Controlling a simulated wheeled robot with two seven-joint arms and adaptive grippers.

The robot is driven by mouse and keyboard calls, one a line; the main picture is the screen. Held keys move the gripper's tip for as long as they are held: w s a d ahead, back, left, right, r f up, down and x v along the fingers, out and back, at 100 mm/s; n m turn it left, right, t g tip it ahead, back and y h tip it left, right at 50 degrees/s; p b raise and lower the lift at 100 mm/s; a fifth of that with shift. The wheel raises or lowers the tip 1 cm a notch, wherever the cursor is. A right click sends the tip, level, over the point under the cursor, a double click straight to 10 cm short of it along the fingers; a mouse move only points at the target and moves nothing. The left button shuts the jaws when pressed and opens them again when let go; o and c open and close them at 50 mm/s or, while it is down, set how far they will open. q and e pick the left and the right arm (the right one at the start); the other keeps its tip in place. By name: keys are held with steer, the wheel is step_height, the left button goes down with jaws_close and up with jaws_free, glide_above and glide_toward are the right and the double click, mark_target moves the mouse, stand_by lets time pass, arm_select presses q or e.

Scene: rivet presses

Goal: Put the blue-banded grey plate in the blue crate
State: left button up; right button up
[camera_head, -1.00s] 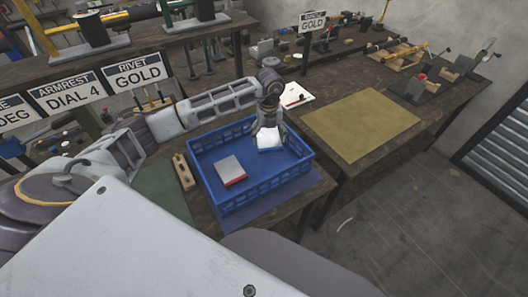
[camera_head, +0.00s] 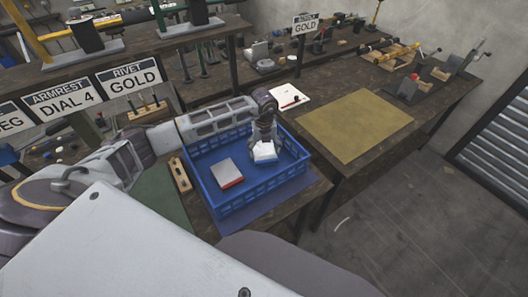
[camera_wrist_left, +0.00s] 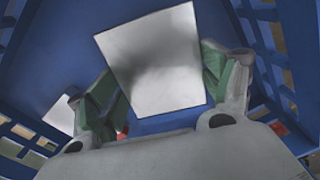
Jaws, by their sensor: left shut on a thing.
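The blue crate (camera_head: 262,194) stands on the near bench, with its open top facing up. My left gripper (camera_head: 265,141) reaches down into its right part and is shut on a pale grey plate (camera_head: 264,152) with a blue lower edge. In the left wrist view the plate (camera_wrist_left: 153,58) sits between the two fingers of the left gripper (camera_wrist_left: 160,88), with blue crate floor around it. I cannot tell whether the plate touches the floor. My right gripper is not in view.
A red-banded grey plate (camera_head: 228,171) lies in the crate's left part. A wooden block with holes (camera_head: 180,174) is left of the crate. A tan mat (camera_head: 358,125) covers part of the right bench. Signs (camera_head: 129,79) stand at the back left.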

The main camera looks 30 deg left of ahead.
arm_select(q)
steer(key=shift+f, duration=0.9)
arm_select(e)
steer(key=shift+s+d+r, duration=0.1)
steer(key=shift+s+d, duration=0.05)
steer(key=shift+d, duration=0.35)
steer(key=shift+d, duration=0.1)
arm_select(q)
steer(key=shift+f, duration=0.1)
steer(key=o, duration=1.2)
steer(key=shift+f, duration=0.1)
steer(key=shift+o, duration=1.4)
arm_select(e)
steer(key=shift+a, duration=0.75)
arm_select(q)
steer(key=shift+r, duration=0.2)
